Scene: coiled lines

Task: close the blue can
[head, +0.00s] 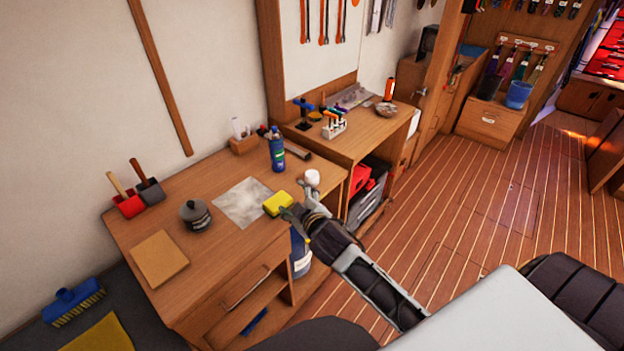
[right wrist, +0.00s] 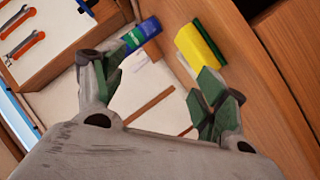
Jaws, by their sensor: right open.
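The blue can (head: 276,152) stands upright on the wooden desk, near its back right part. It has a dark upper end; I cannot tell whether its top is capped. It also shows in the right wrist view (right wrist: 141,35), beyond the fingers at the top. My right gripper (head: 299,201) is open above the desk's front right edge, in front of the can and apart from it. A white rounded thing (head: 312,177) shows right at one fingertip in the head view; I cannot tell whether it touches. My left gripper is not in view.
A yellow sponge (head: 278,203) lies close to my right gripper and shows in the right wrist view (right wrist: 202,45). A grey cloth (head: 242,202), a lidded pot (head: 195,216) and a tan board (head: 160,259) lie to the left. A second bench (head: 366,138) with tools adjoins behind.

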